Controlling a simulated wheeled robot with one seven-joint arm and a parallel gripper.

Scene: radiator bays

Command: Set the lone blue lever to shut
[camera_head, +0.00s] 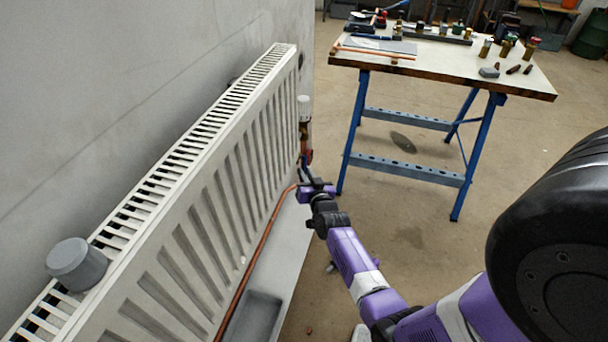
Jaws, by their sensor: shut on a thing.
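The blue lever (304,166) shows as a small dark blue piece below a red part on the valve at the far end of the white radiator (215,190). My gripper (309,180) is at the lever, just under the valve body, and its jaws are shut on it. The fingers and my wrist hide most of the lever, so its exact angle is hard to tell. A white thermostat head (304,108) stands upright above the valve. A copper pipe (257,254) runs from the valve along the radiator's lower side.
A grey round cap (77,264) sits on the radiator's top grille at the near left. A workbench (440,66) with blue legs and several tools and fittings stands behind the gripper to the right. A grey tray (254,312) lies below the pipe. The floor between is mostly clear.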

